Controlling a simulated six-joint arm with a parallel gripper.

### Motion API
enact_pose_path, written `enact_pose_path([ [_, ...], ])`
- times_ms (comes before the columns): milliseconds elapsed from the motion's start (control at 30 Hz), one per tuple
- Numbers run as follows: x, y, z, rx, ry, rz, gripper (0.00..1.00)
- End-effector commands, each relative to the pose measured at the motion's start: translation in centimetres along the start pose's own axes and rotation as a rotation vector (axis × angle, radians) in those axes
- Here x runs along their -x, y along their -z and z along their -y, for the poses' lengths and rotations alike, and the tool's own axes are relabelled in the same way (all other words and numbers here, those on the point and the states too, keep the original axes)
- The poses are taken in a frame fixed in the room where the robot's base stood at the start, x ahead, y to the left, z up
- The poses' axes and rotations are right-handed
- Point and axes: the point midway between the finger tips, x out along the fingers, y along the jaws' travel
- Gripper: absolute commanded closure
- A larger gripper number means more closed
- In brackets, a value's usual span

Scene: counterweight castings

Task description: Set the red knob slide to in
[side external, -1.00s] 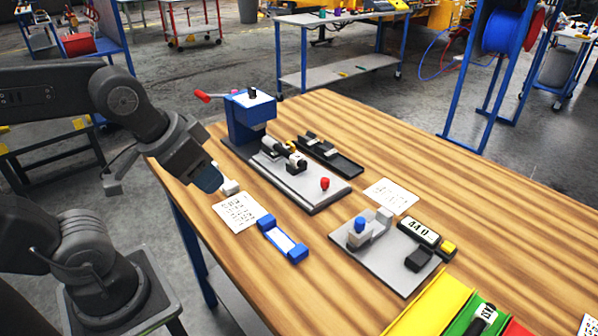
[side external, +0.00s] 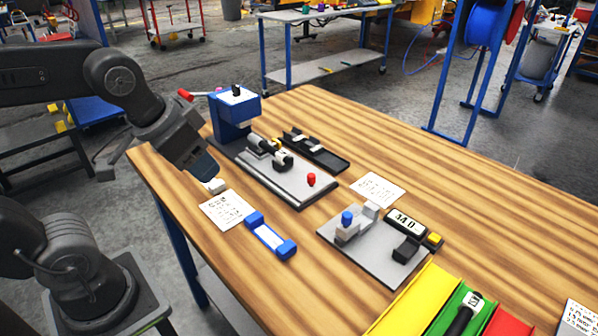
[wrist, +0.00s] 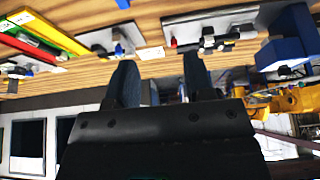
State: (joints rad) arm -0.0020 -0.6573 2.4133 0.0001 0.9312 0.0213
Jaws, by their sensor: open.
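The small red knob (side external: 311,179) stands at the near right end of a long grey base plate (side external: 298,200). A blue press-like body (side external: 232,130) with a red-tipped lever (side external: 186,95) stands at the plate's far left end. Black and light metal parts (side external: 265,148) lie between them on the plate. My gripper (side external: 208,176) hangs left of the plate, apart from the knob, over the table's left side. In the wrist view my gripper (wrist: 160,80) has its two fingers apart with nothing between them. The red knob also shows small there (wrist: 173,42).
A white card (side external: 226,210) and a blue-ended block (side external: 270,236) lie in front of the plate. A black tray (side external: 315,153) lies behind it. A grey plate (side external: 375,262), a display (side external: 407,222) and coloured bins (side external: 416,298) fill the right front. The back right tabletop is clear.

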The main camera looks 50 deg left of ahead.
Motion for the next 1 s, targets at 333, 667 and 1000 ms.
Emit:
enact_pose_path([
  [333,-3.1,11.8,0.7,-0.105,-0.012,0.205,0.52],
  [667,-11.5,20.1,1.4,-0.201,-0.046,0.386,0.52],
  [1000,-16.0,22.0,1.8,-0.239,-0.065,0.453,0.52],
])
